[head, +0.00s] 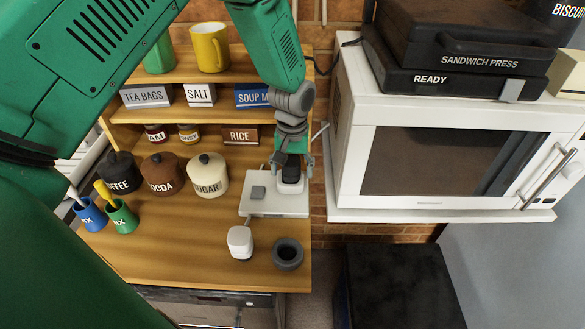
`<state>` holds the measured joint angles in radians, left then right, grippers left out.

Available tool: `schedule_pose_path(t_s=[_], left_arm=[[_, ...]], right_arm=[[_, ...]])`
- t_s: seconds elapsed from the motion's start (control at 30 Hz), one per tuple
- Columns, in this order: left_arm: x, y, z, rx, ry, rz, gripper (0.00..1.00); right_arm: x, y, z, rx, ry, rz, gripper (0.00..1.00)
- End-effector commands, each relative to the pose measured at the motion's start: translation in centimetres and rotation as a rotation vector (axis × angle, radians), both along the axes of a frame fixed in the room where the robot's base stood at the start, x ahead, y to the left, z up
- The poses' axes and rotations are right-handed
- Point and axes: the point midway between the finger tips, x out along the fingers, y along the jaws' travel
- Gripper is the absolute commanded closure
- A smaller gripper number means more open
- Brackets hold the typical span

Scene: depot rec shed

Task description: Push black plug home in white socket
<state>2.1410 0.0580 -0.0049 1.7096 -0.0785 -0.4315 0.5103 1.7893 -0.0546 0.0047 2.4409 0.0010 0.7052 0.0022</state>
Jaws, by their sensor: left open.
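The white socket (262,207) is a flat white block on the wooden counter, with a grey square switch (257,192) on its left part. The black plug (291,186) is at the right part of the socket, upright as far as I can see. I cannot tell how deep it sits. My left gripper (292,174) comes down from above, open, with its fingers around the top of the plug. The fingers hide part of the plug. My right gripper is out of view.
A white plug-like block (240,242) with a cable and a dark grey ring (288,254) stand in front of the socket. Coffee, cocoa and sugar (208,176) jars stand left. A white microwave (440,150) is close on the right. Shelves (190,112) rise behind.

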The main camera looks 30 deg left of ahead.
Motion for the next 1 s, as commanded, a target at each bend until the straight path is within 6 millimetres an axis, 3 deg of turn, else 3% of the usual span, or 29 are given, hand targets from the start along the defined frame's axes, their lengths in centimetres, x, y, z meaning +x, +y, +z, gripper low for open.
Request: schedule_pose_path(t_s=[0.17, 0.63, 0.8, 1.0], left_arm=[[0.1, 0.0, 1.3, 0.0, -0.002, 0.0, 0.36], [0.2, 0.0, 10.4, 0.0, -0.002, 0.001, 0.36], [0.2, 0.0, 11.7, 0.0, 0.0, 0.0, 0.36], [0.2, 0.0, 11.9, 0.0, 0.001, 0.0, 0.36]], right_arm=[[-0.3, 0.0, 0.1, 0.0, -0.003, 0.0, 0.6], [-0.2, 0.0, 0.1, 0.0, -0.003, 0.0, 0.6], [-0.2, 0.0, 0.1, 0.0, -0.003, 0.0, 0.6], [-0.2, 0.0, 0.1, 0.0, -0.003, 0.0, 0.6]])
